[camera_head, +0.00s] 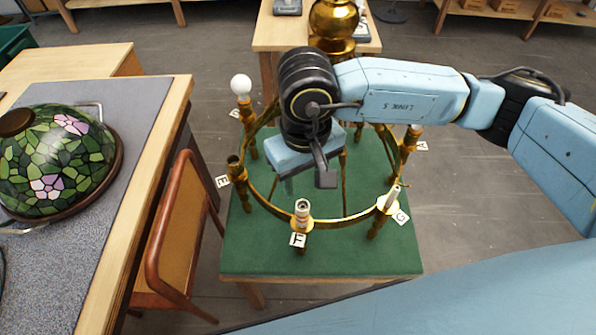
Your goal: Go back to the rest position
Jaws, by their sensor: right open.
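My right arm reaches in from the right, and its gripper (307,184) hangs over the brass lamp ring (330,222). Its dark fingers are apart, and no object shows between them. The ring stands on a green-topped table (250,255) and carries several upright sockets with lettered tags. A round white bulb (241,85) sits on the back left socket. The front socket (302,210) is by the tag F, and another socket (391,197) is by the tag G. My arm and gripper hide part of the ring's back. My left gripper is not in view.
A stained-glass shade (58,160) rests on the grey-topped bench (150,110) at left. A wooden chair (180,240) stands between bench and lamp table. A brass vessel (333,20) is on the table behind. Open floor (465,190) shows right of the lamp table.

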